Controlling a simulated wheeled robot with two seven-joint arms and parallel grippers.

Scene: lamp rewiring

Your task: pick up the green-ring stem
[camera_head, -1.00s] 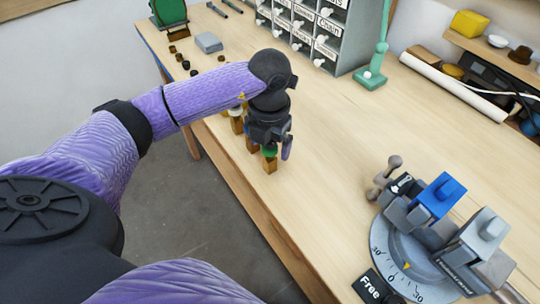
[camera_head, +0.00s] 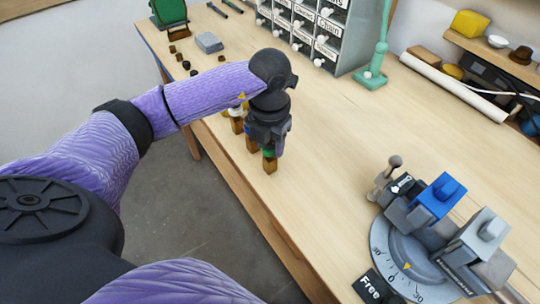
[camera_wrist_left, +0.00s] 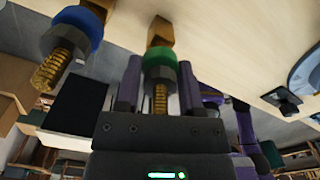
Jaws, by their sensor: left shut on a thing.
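The green-ring stem shows in the left wrist view (camera_wrist_left: 160,58) as a threaded brass rod with a grey collar and a green ring, standing in a wooden block (camera_wrist_left: 160,30). In the head view its green ring (camera_head: 268,154) shows just below my left gripper (camera_head: 268,143). The left gripper points down over it, and its two fingers (camera_wrist_left: 160,88) are shut on the stem from both sides. The stem's upper part is hidden by the gripper in the head view. My right gripper is out of view.
A blue-ring stem (camera_wrist_left: 70,35) stands close beside the left gripper in its own wooden block. A vise with a round dial base (camera_head: 385,250) stands at right. A drawer cabinet (camera_head: 345,55) and a green post (camera_head: 378,60) stand behind. The middle of the bench (camera_head: 345,130) is clear.

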